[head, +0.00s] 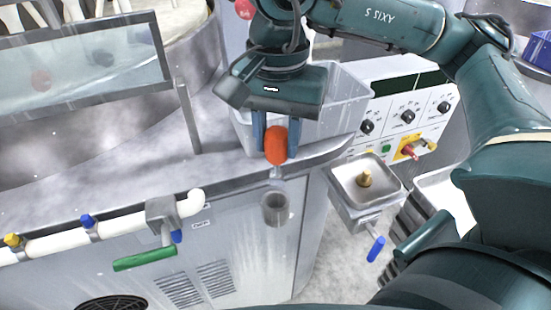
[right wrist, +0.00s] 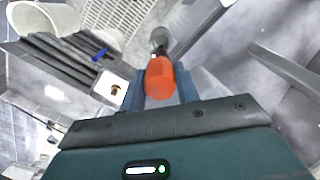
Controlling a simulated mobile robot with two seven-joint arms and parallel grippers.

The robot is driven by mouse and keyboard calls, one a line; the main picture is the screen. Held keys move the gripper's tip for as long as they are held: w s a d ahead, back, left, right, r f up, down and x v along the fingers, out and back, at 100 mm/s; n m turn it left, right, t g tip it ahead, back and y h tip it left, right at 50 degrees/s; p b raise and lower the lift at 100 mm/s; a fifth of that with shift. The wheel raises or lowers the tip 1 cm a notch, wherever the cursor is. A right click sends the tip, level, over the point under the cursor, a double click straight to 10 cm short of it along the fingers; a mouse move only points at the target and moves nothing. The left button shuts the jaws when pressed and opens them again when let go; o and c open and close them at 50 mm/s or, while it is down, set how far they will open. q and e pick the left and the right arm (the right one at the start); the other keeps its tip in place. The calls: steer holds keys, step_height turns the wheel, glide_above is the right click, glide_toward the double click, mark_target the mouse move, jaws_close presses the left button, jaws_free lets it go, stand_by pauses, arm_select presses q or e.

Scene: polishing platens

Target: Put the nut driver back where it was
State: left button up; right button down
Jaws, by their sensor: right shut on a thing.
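The nut driver (head: 277,146) has an orange handle, and a short part of its thin metal shaft shows below it. My right gripper (head: 275,153) points down and is shut on the handle, one blue finger on each side. The driver hangs roughly upright, above a grey round cup (head: 277,208) on the front of the grey cabinet. In the right wrist view the orange handle (right wrist: 160,78) is between the fingers, and the cup (right wrist: 160,38) shows just beyond it. I cannot tell whether the shaft's tip is inside the cup. My left gripper is not in view.
A clear bin (head: 340,95) stands behind the gripper. A control panel (head: 408,110) with black knobs is at right. A metal tray (head: 366,187) with a brass fitting juts out right of the cup. A white pipe (head: 60,243) with a green-handled valve (head: 145,260) runs at left.

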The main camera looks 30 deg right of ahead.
mark_target(277, 161)
steer(key=shift+f, duration=1.95)
steer(key=shift+f+b, duration=0.35)
steer(key=shift+b, duration=0.15)
steer(key=shift+f+b, duration=0.25)
steer(key=shift+b, duration=0.1)
steer(key=c, duration=1)
jaws_free()
steer(key=shift+c, duration=0.2)
steer(key=shift+r, duration=0.1)
